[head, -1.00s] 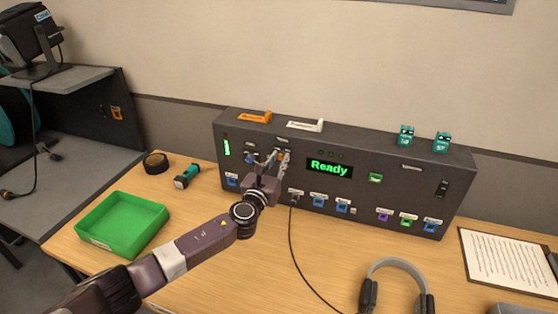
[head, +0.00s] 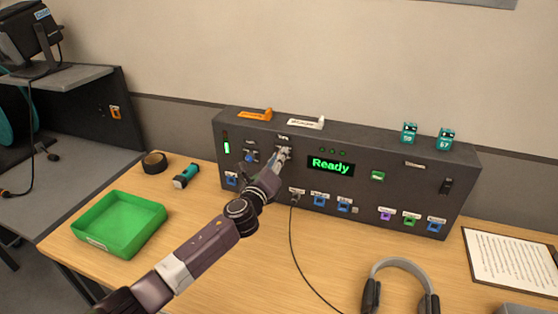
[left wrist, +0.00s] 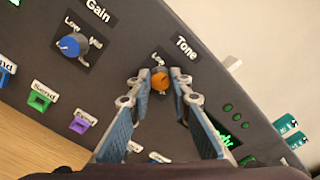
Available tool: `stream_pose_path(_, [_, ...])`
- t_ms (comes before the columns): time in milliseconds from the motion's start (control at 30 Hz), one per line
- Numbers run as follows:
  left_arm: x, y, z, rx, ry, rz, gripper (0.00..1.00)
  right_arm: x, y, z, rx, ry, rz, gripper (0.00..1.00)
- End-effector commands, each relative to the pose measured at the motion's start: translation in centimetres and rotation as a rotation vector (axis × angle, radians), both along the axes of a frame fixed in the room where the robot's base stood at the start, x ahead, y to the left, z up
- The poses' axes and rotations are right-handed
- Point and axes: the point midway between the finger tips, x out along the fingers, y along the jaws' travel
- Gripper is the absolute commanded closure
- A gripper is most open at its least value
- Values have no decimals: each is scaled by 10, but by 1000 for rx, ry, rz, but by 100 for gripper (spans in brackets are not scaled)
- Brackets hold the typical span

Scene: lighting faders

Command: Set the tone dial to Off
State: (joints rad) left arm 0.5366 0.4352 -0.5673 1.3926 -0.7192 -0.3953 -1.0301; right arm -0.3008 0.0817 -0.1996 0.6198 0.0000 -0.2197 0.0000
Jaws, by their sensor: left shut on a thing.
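The tone dial is a small orange knob (left wrist: 161,82) under the "Tone" label in the left wrist view. In the head view my gripper hides most of it. My left gripper (head: 284,152) is at the dial on the panel's front. In the left wrist view its two fingertips (left wrist: 160,78) are closed against opposite sides of the knob. The printed positions around the dial are mostly covered by the fingers, so I cannot tell its setting. My right gripper is not in view.
The dark control panel (head: 402,177) carries a green "Ready" display (head: 330,164). The blue gain dial (left wrist: 70,45) is beside the tone dial. Several coloured sockets line the panel's lower edge, and a black cable hangs from one. A green tray (head: 118,222) and headphones (head: 399,268) are on the desk.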

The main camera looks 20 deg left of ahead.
Motion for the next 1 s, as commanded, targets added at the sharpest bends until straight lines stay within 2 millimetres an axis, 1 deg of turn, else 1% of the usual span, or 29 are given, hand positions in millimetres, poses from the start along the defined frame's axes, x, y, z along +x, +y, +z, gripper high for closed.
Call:
stream_pose_path(500, [0, 1, -2, -494, 18, 2, 100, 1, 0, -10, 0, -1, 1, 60])
stream_pose_path(1000, [0, 1, -3, -966, 34, 2, 100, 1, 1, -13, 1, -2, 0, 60])
